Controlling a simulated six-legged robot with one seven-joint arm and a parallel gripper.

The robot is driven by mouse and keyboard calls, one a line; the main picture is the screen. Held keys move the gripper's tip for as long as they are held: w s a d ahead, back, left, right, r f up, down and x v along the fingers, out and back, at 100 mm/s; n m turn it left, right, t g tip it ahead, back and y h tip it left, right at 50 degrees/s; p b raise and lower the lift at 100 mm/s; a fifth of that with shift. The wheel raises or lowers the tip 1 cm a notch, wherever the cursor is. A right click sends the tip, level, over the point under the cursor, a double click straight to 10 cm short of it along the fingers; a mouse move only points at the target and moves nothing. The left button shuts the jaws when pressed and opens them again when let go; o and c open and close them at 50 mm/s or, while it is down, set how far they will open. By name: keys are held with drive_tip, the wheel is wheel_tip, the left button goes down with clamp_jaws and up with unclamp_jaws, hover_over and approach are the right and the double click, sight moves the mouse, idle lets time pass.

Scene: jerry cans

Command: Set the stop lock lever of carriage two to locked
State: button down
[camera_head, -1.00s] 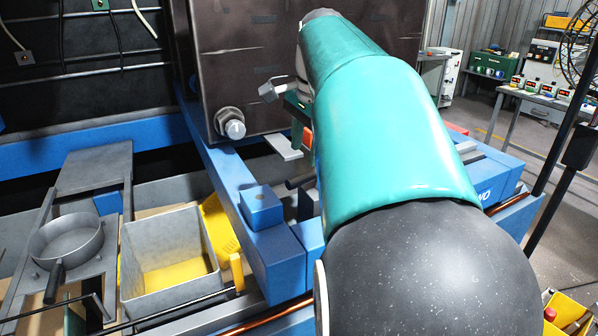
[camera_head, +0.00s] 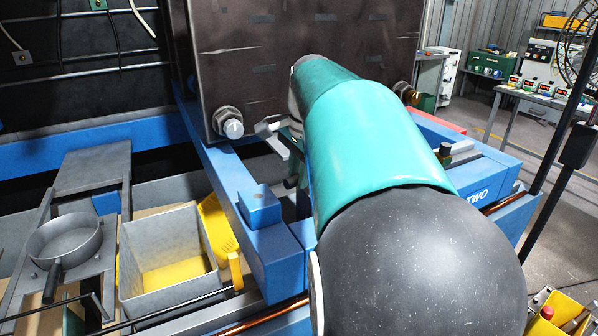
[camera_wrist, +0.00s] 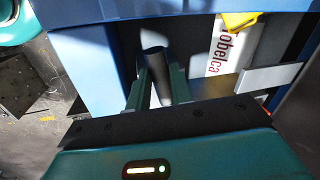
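Carriage two is the blue frame marked "TWO" (camera_head: 478,195) at the right of the head view. In the wrist view a grey cylindrical bar, which looks like the stop lock lever (camera_wrist: 154,42), stands against a blue recess. My gripper (camera_wrist: 160,78) is open, with one dark green finger on each side of the bar's lower part. I cannot tell whether the fingers touch it. In the head view my arm covers most of the gripper and hides the lever, so its locked or unlocked setting cannot be read.
A blue block (camera_head: 260,207) on the frame stands close left of my arm. A dark panel with a large bolt (camera_head: 229,123) rises behind. A grey bin with a yellow bottom (camera_head: 175,275) and a round pan (camera_head: 65,240) are at left. A pale labelled part (camera_wrist: 232,48) is beside the gripper.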

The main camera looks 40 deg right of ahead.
drive_tip(key=shift+s, duration=0.1)
idle(0.3)
drive_tip(key=s+d+n+g+y, duration=0.1)
drive_tip(key=s+d+n, duration=0.3)
drive_tip(key=n, duration=1.2)
drive_tip(key=shift+s+d+g+y, duration=0.2)
drive_tip(key=shift+s+g+y, duration=0.1)
drive_tip(key=shift+s+y, duration=0.4)
drive_tip(key=c, duration=1.3)
unclamp_jaws()
drive_tip(key=shift+o, duration=0.2)
drive_tip(key=shift+d+r, duration=0.1)
drive_tip(key=shift+r, duration=0.05)
wheel_tip(320, 180, up, 13)
drive_tip(key=d, duration=0.2)
drive_tip(key=shift+s+d+r, duration=0.15)
drive_tip(key=shift+s+d, duration=0.1)
drive_tip(key=shift+s, duration=0.1)
